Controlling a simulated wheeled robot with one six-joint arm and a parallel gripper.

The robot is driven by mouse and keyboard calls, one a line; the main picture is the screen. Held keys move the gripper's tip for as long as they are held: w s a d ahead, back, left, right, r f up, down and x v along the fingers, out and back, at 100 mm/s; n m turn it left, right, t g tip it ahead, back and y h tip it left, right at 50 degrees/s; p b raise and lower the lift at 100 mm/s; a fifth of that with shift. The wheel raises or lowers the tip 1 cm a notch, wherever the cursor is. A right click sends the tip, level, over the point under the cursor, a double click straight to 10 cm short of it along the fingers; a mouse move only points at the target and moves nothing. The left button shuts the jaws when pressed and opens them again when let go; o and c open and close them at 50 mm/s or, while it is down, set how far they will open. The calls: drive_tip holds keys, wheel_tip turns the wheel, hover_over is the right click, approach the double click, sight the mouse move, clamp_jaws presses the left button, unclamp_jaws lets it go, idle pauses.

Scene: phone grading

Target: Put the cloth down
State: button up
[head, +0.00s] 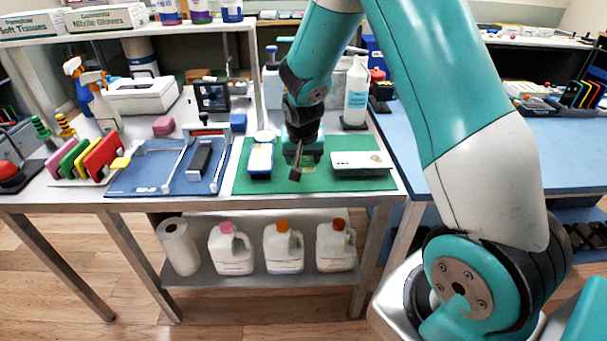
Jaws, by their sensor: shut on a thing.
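Left of the mat is a blue work mat (150,170) with a dark phone (199,158) in a frame. Colored phones (90,155) stand in a rack further left. A white bottle (356,92) stands behind the mat. Bare green shows along the mat's front.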

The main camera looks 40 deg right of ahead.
sight(302, 181)
drive_tip(key=shift+f, duration=2.95)
drive_tip(key=shift+f, duration=0.2)
drive_tip(key=o, duration=0.8)
drive_tip(key=shift+o, duration=0.2)
drive_tip(key=shift+r, duration=0.15)
